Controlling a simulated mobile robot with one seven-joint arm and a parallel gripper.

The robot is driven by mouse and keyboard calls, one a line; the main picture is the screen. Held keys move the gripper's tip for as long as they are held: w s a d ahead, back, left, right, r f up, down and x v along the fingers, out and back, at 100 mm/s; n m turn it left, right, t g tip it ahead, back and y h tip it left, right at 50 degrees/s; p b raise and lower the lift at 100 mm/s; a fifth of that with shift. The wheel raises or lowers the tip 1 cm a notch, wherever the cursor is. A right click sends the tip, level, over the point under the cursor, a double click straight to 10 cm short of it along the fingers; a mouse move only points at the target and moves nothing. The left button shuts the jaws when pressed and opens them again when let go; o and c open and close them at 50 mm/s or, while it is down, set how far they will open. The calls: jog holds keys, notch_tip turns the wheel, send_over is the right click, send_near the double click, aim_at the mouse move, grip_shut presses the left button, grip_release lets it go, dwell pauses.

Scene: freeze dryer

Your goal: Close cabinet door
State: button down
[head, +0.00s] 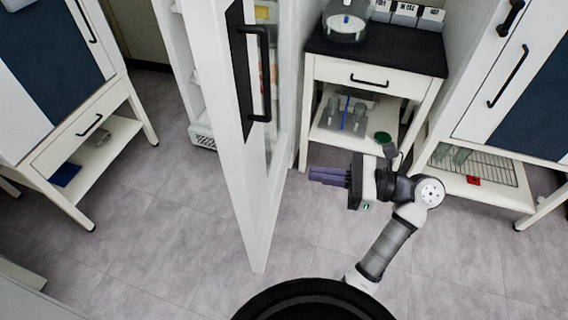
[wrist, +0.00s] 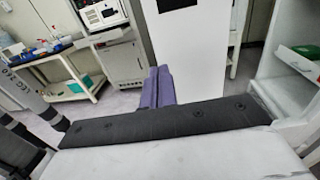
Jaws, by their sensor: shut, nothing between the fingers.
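The cabinet door (head: 236,170) is a tall white framed door with a glass pane, standing open and jutting toward me in the head view. A black bar handle (head: 265,75) on a dark plate is on its right-hand side. My gripper (head: 312,176) has purple fingers, shut and empty, pointing left. It is to the right of the door, below handle height in the picture, with a visible gap to the door. The shut fingers also show in the wrist view (wrist: 158,88). A white panel (wrist: 190,60) stands beyond them; I cannot tell whether it is the door.
The open cabinet's white interior (head: 190,75) shows left of the door. A black-topped bench (head: 385,50) with a drawer and lower shelf stands behind my gripper. Other benches stand at far left and right. Grey floor (head: 170,225) left of the door is clear.

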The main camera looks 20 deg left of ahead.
aim_at(246, 163)
jog(key=a, duration=0.4)
jog(key=a+p, duration=0.1)
jog(key=a, duration=0.3)
jog(key=s+a, duration=0.1)
jog(key=a, duration=0.4)
jog(key=shift+s+p, duration=0.1)
jog(key=shift+p, duration=0.25)
